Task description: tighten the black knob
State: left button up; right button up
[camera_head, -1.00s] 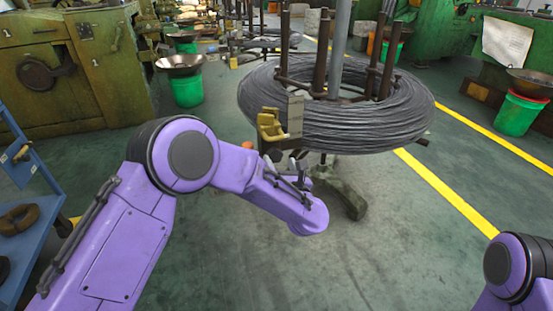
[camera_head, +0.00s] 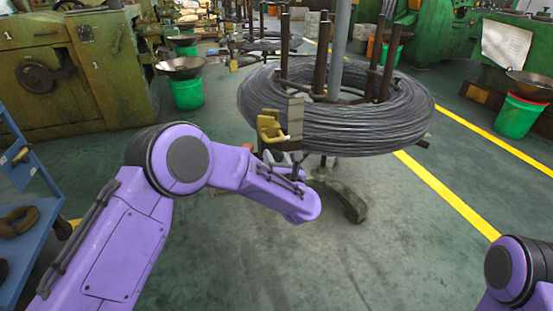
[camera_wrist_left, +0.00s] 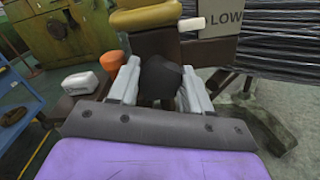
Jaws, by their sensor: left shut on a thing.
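The black knob (camera_wrist_left: 160,76) shows in the left wrist view, below a yellow part (camera_wrist_left: 145,17) of the wire stand. My left gripper (camera_wrist_left: 158,82) has one grey finger on each side of the knob and is shut on it. In the head view my left arm reaches the front of the stand, and the gripper (camera_head: 283,158) shows small under the yellow part (camera_head: 269,126). The knob cannot be made out there. Only a link of my right arm shows at the lower right; its gripper is out of view.
A large coil of grey wire (camera_head: 335,130) rests on the stand just behind my left gripper. An orange knob (camera_wrist_left: 112,61) sits left of the black one. A blue cart (camera_head: 30,225) stands at the left. The floor in front is clear.

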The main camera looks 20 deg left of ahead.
pick_arm(q)
jog(key=m+p, duration=0.1)
jog(key=m, duration=0.4)
jog(key=shift+d+p, duration=0.1)
jog(key=shift+p, duration=0.3)
jog(key=m+p, duration=0.1)
jog(key=m, duration=0.1)
jog(key=m+p, duration=0.1)
jog(key=m, duration=0.2)
jog(key=shift+w+d+f, duration=0.1)
jog(key=shift+f, duration=0.1)
jog(key=m+p, duration=0.1)
jog(key=m, duration=0.2)
jog(key=m+p, duration=0.1)
jog(key=m, duration=0.1)
jog(key=shift+f+m, duration=0.2)
jog(key=shift+m, duration=0.2)
jog(key=m, duration=0.1)
jog(key=m+p, duration=0.1)
jog(key=m, duration=0.3)
jog(key=shift+f, duration=0.25)
jog(key=shift+m, duration=0.3)
jog(key=o, duration=1.1)
jog(key=shift+c, duration=0.2)
